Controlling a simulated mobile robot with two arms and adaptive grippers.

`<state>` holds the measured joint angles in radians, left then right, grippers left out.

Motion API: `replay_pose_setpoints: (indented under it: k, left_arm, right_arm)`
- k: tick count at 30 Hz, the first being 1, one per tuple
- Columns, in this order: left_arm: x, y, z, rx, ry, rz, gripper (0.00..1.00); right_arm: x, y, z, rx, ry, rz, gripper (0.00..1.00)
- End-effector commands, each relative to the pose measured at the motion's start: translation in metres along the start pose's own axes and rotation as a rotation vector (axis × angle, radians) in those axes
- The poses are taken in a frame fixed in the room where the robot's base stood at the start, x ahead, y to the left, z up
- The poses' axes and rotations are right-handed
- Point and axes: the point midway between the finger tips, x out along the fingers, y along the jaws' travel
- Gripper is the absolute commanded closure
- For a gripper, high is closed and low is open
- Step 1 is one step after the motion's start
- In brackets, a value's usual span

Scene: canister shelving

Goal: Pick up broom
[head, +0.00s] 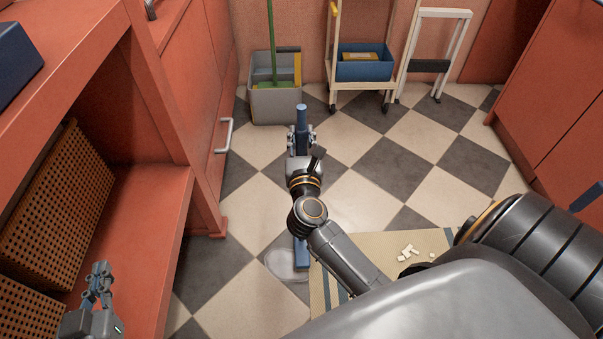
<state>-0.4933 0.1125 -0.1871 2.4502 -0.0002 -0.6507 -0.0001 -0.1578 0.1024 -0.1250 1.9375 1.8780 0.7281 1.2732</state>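A long blue bar (301,255), which looks like the broom's handle, runs up the middle of the head view, partly hidden under my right arm. Its upper end shows just beyond my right gripper (301,133), whose fingers lie on both sides of it and appear closed on it. I cannot make out a brush head.
Woven baskets (60,205) sit in the red shelving (140,215) at left. A cart with a blue bin (365,66) and a white step stool (436,50) stand at the back. A striped mat (400,243) holds several pale bits. A whitish patch (285,264) lies on the tiles.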

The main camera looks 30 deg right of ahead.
Motion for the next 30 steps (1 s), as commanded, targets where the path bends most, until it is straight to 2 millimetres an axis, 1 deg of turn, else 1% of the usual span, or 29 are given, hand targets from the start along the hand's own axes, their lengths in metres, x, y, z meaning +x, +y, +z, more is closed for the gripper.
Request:
replay_pose_setpoints:
  k: [10, 14, 20, 23, 28, 30]
  left_arm:
    - [0.000, 0.000, 0.000, 0.000, -0.004, 0.000, 1.00]
    - [-0.001, 0.000, 0.004, -0.001, -0.032, -0.001, 1.00]
    - [-0.010, -0.004, 0.032, -0.001, -0.176, -0.009, 1.00]
    - [-0.017, -0.007, 0.048, -0.001, -0.274, -0.015, 1.00]
    - [-0.038, -0.011, 0.080, -0.003, -0.460, -0.027, 1.00]
    - [-0.049, -0.013, 0.093, -0.005, -0.543, -0.032, 1.00]
  right_arm:
    - [0.000, 0.000, 0.002, 0.001, -0.003, 0.000, 1.00]
    - [0.000, 0.000, 0.005, 0.002, -0.003, 0.000, 1.00]
    - [0.000, 0.000, 0.015, 0.001, -0.003, 0.001, 1.00]
    - [0.000, 0.000, 0.022, 0.003, -0.003, 0.001, 1.00]
    - [0.000, 0.000, 0.036, 0.003, -0.004, -0.001, 1.00]
    - [-0.007, 0.000, 0.042, 0.003, -0.002, 0.000, 1.00]
